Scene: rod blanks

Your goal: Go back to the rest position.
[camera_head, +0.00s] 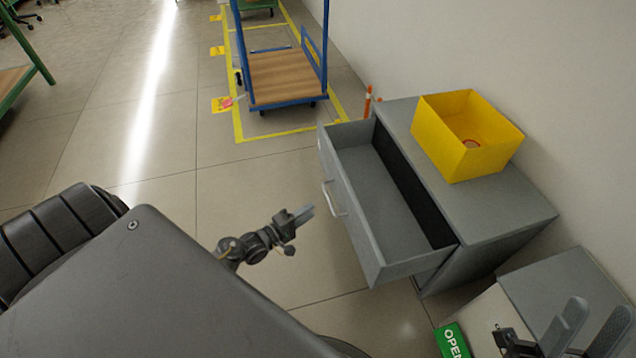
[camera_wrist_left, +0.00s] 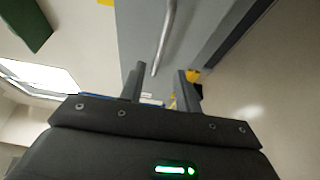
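My left gripper (camera_head: 303,213) is just left of the metal drawer handle (camera_head: 334,199), apart from it in the head view. In the left wrist view my left gripper (camera_wrist_left: 162,88) has its two fingers spread with nothing held; the handle (camera_wrist_left: 166,38) rises ahead of the gap between them. The grey drawer (camera_head: 388,215) is pulled out of its cabinet and looks empty. My right gripper (camera_head: 592,328) is at the lower right corner, its two fingers apart and nothing seen between them.
A yellow box (camera_head: 443,142) with a small round reddish thing inside stands on the grey cabinet (camera_head: 510,218). A second grey cabinet (camera_head: 560,285) and a green OPEN sign (camera_head: 452,341) are at lower right, near my right gripper. A blue cart (camera_head: 285,76) stands behind.

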